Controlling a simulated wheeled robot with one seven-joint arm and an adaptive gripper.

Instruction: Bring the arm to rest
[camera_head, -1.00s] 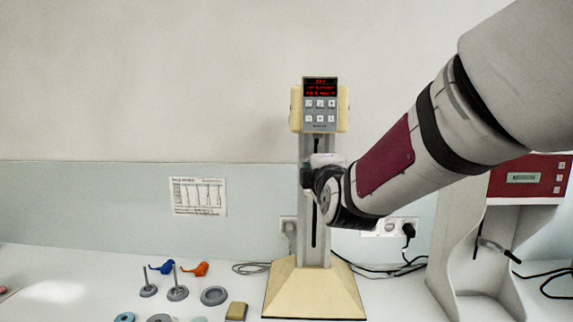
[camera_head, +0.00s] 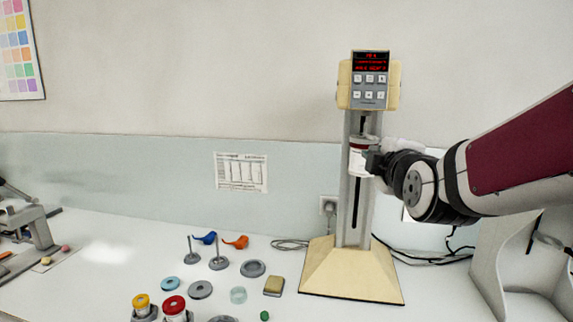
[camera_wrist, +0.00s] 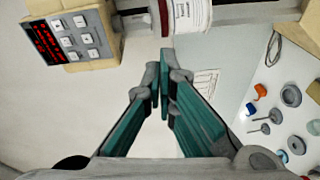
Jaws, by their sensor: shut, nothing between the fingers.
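My gripper (camera_wrist: 165,95) shows in the wrist view with its teal-padded fingers close together and nothing between them. In the head view my gripper (camera_head: 372,162) is at the column of the cream stand (camera_head: 352,270), raised well above the bench. A white jar with a dark red band (camera_head: 358,160) sits at the column, right by the fingertips. The jar also shows in the wrist view (camera_wrist: 190,16), just beyond the fingertips. Whether the fingers touch it I cannot tell.
The stand's keypad display (camera_head: 370,80) is lit red above the jar. Small parts, a blue bird-shaped piece (camera_head: 205,238), an orange one (camera_head: 236,242) and a yellow-topped jar (camera_head: 142,304) stand on the bench left of the stand. A grey machine (camera_head: 30,228) stands far left.

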